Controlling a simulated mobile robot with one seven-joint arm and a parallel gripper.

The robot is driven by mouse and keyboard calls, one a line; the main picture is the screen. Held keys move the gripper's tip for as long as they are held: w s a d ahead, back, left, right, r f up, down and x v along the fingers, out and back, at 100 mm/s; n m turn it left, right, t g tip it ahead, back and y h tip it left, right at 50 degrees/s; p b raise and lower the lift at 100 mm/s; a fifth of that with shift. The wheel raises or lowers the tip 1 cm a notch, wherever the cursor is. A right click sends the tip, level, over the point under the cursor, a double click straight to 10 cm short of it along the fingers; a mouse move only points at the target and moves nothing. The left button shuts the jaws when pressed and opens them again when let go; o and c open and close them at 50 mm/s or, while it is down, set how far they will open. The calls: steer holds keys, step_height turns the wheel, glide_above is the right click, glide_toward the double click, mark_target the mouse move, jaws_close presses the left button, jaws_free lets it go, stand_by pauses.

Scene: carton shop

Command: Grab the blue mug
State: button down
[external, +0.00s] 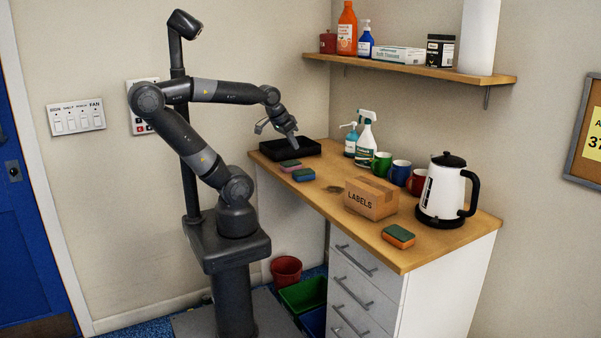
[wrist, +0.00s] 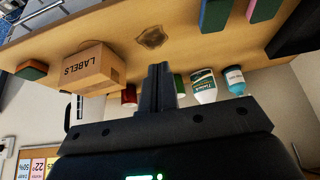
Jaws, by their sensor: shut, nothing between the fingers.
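The blue mug (external: 400,172) stands upright on the wooden counter in the external view, between a green mug (external: 381,163) and a red mug (external: 416,182). My gripper (external: 291,139) is above the black tray at the counter's far left end, well left of the mugs and apart from them. In the wrist view my gripper (wrist: 160,67) has its fingers together with nothing between them. That view shows the red mug (wrist: 129,96) and part of the green mug (wrist: 179,84) on either side of the fingers. The blue mug is not visible there, apparently hidden by the fingers.
A LABELS carton (external: 371,197) stands in front of the mugs, with a white kettle (external: 445,190) to their right. Spray bottle (external: 366,140) and blue soap bottle (external: 351,142) stand to their left. Sponges (external: 303,174) and a dark stain (external: 333,189) are on the counter. A shelf (external: 420,70) hangs above.

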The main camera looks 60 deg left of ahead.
steer(key=shift+c, duration=0.4)
jaws_free()
stand_by(0.8)
